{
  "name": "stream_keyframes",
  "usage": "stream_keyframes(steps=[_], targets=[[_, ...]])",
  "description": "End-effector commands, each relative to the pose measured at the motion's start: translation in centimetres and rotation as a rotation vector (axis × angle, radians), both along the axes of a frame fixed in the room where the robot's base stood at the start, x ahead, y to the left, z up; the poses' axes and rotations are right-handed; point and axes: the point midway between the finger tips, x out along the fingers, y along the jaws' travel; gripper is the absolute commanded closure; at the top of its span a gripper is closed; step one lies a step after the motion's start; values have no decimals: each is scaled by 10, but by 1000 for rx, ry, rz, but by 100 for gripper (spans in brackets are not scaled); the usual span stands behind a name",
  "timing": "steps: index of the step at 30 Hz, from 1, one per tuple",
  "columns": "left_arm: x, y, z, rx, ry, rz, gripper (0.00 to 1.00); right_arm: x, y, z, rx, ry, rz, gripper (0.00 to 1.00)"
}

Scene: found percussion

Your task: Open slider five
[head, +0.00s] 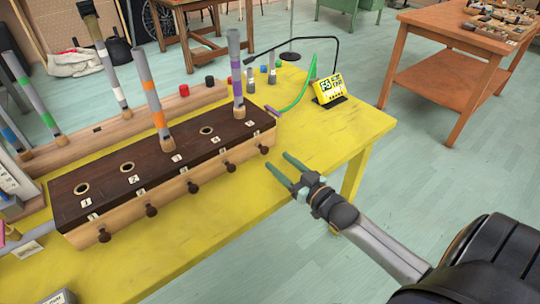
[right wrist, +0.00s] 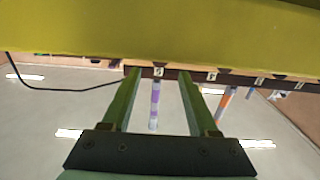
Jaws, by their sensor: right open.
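The slider box (head: 130,192) has a dark top with numbered holes and a light wooden front with a row of dark round knobs. Slider five's knob (head: 263,149) is at the far right end of that row. A grey tube with a purple band (head: 236,75) stands upright at hole five; it also shows between my fingers in the right wrist view (right wrist: 155,98). My right gripper (head: 277,162) is open and empty, its green fingers just in front of the knob and apart from it. In the right wrist view the fingers (right wrist: 159,71) point towards the label 5. My left gripper is not in view.
The box stands on a yellow table (head: 320,150) with clear surface in front. An orange-banded tube (head: 151,90) stands at hole three. A wooden table (head: 440,80) stands farther right.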

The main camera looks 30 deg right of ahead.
Motion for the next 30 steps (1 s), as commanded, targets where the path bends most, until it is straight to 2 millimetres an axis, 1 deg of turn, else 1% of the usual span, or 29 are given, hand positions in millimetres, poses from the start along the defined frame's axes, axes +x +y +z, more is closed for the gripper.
stream_keyframes(steps=[1,3,9,14,22,23,30], targets=[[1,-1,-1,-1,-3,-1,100,10,0,0,-1,-4,0,40],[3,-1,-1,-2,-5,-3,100,20,1,0,0,-2,0,40],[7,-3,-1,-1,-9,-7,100,42,3,-1,0,-1,0,40],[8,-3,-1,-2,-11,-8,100,48,4,0,0,0,0,40],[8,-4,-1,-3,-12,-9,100,49,4,0,0,1,0,40],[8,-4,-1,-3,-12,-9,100,49,4,0,0,1,0,42],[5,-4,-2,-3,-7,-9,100,49,4,0,0,1,0,69]])
